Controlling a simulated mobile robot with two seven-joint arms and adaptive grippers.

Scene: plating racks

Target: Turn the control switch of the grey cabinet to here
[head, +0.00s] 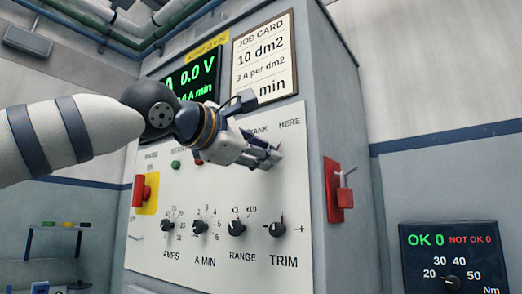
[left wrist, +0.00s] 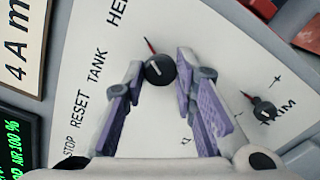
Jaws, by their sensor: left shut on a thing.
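The grey cabinet (head: 342,95) has a white control panel (head: 150,255) on its front. My left gripper (head: 270,157) is at the panel's upper right, just below the TANK and HERE labels, and hides the control switch in the head view. In the left wrist view the control switch (left wrist: 159,72), a round black knob with a red pointer, sits between the fingertips. The fingers are shut on it. Its pointer leans towards the HERE label (left wrist: 118,12) rather than the TANK label (left wrist: 95,66). My right gripper is not in view.
Below are several black knobs, including RANGE (head: 236,229) and TRIM (head: 277,229). A red switch on a yellow plate (head: 152,193) is at the panel's left. A red lever box (head: 338,190) sticks out from the cabinet's right side. A torque box (head: 455,258) is at lower right.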

